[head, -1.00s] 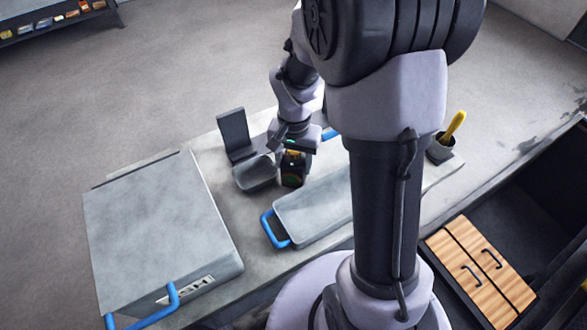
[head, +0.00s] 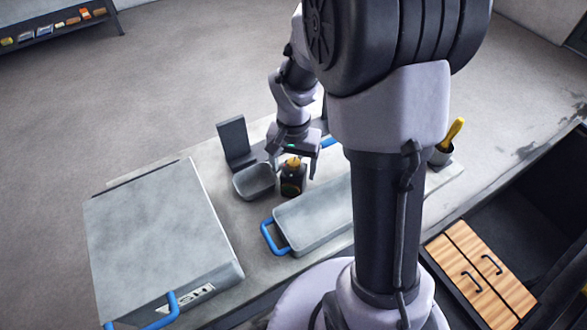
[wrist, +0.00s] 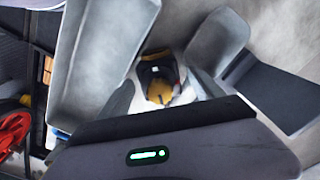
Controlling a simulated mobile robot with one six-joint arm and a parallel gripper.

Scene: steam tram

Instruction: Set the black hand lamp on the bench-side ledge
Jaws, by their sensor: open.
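The black hand lamp (head: 291,183), with a yellow-orange top, stands upright on a pale grey ledge-like surface (head: 228,205). It is between a small grey open tray and a long grey box. It also shows in the wrist view (wrist: 158,72), seen from above with its yellow part towards me. My gripper (head: 296,164) is open just above the lamp.
The small grey tray (head: 255,181) is close left of the lamp; a dark upright plate (head: 234,139) stands behind it. The long grey box (head: 310,212) with blue handles is close right. A large grey lidded box (head: 155,235) fills the left. A pot with a yellow-handled tool (head: 441,154) stands right.

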